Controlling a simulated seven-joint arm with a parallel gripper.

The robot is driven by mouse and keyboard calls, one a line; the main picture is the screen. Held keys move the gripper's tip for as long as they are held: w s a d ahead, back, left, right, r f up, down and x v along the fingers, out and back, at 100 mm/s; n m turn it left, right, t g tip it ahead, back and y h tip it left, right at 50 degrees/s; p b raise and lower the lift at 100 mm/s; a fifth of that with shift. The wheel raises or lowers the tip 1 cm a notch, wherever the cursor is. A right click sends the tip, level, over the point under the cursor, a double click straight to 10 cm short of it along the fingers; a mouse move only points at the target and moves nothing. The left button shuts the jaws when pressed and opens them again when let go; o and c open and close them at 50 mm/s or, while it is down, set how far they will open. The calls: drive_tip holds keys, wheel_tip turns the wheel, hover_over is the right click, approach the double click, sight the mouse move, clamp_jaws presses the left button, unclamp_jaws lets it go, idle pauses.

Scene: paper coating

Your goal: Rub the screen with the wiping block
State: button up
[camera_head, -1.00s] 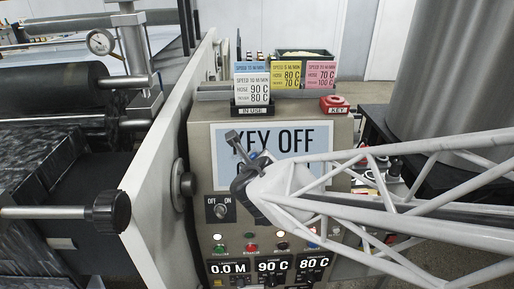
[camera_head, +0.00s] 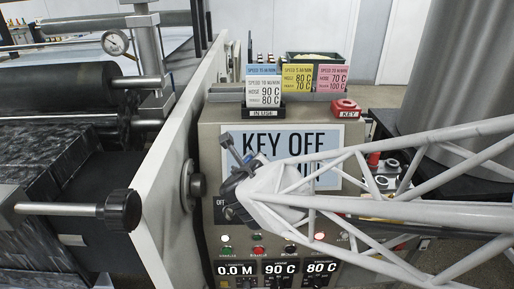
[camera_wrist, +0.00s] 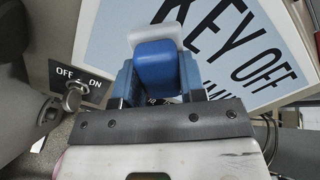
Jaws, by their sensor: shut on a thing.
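The screen (camera_head: 318,140) is a pale blue-grey panel with a white border and reads "KEY OFF" at the top; its lower part is hidden behind my arm. It also shows tilted in the wrist view (camera_wrist: 262,90). My gripper (camera_head: 230,160) is at the screen's left edge. In the wrist view my gripper (camera_wrist: 158,85) is shut on the wiping block (camera_wrist: 155,62), which has a blue body and a whitish far side. The block overlaps the screen's edge in that view; I cannot tell whether it touches the surface.
An OFF/ON key switch (camera_wrist: 73,97) sits beside the screen. A red key holder (camera_head: 346,107) and card holders (camera_head: 263,112) stand on top of the console. Indicator lamps and number displays (camera_head: 280,268) lie below. A black roller knob (camera_head: 121,210) projects at left.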

sight(238, 166)
drive_tip(key=shift+a, duration=0.1)
idle(0.3)
drive_tip(key=shift+w+a, duration=0.1)
drive_tip(key=shift+a, duration=1.65)
drive_tip(key=shift+w+r, duration=0.1)
drive_tip(key=shift+r, duration=0.2)
drive_tip(key=shift+d, duration=0.15)
drive_tip(key=shift+d+f, duration=0.1)
drive_tip(key=shift+d, duration=1.6)
drive_tip(key=shift+w+d, duration=0.1)
drive_tip(key=shift+d, duration=1.7)
